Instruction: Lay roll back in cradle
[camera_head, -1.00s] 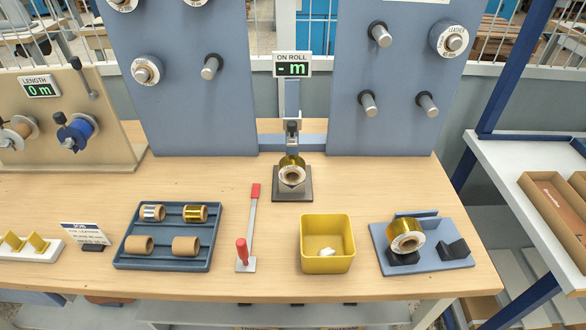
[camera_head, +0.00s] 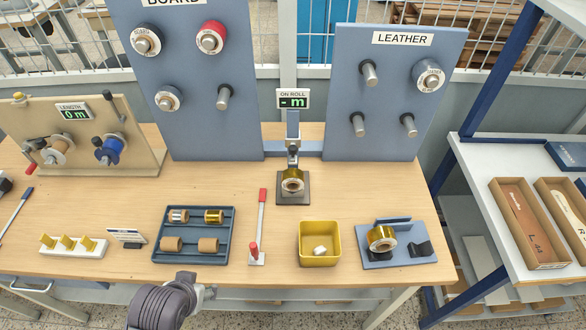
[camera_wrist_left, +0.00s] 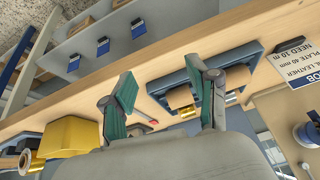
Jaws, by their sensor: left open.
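A gold foil roll (camera_head: 382,238) with a pale core lies on the left part of the blue-grey cradle (camera_head: 400,259) at the right of the bench. The cradle's black right support (camera_head: 421,249) is bare. My right gripper is out of view.
A yellow bin (camera_head: 320,258) holding white scraps stands left of the cradle. A red-handled lever (camera_head: 261,225) and a blue tray (camera_head: 157,256) with several small rolls lie further left. Pegboards (camera_head: 398,85) rise behind. Bare wood lies between stand and bin.

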